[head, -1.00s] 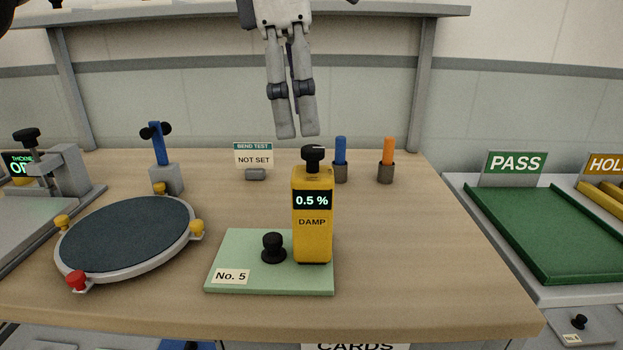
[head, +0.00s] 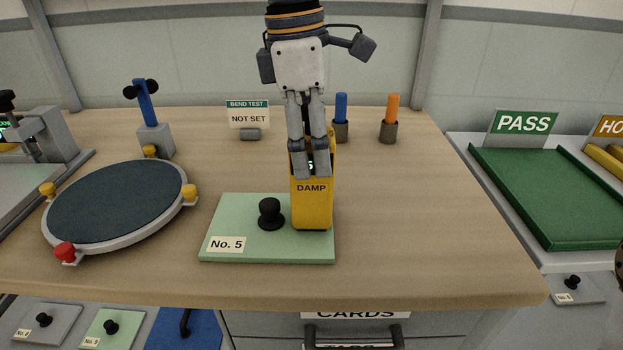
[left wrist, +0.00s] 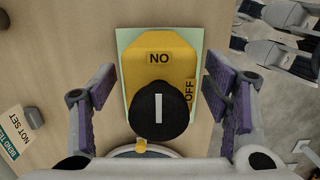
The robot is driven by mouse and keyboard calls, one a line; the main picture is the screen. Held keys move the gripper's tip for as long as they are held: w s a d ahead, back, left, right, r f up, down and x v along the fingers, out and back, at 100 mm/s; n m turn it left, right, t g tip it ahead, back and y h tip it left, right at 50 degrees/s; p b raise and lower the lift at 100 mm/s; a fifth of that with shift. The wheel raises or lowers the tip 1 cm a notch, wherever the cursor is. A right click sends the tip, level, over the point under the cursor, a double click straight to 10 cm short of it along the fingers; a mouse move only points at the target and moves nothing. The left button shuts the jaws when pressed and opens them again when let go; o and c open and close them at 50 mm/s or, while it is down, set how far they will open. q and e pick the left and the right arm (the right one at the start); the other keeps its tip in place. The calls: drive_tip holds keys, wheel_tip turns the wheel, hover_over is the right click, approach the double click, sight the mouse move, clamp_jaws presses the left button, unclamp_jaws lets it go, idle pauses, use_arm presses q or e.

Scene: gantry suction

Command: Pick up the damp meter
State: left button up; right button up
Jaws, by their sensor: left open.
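The yellow damp meter (head: 312,212) stands upright on the right part of the pale green No. 5 card (head: 250,243). My left gripper (head: 312,176) is in front of its upper part in the head view and hides its knob and most of its display. In the left wrist view the meter (left wrist: 160,62) is seen from above, its black knob (left wrist: 158,112) between the spread fingers of my left gripper (left wrist: 160,95). The gripper is open, with a gap on each side of the knob.
A black knob (head: 270,212) rises from the card beside the meter. A round dark plate (head: 118,203) lies to the left. A bend test sign (head: 248,116), a blue marker (head: 341,108) and an orange marker (head: 392,108) stand behind. The table's right side is clear.

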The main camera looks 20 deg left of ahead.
use_arm(q)
clamp_jaws()
drive_tip(key=shift+r, duration=0.15)
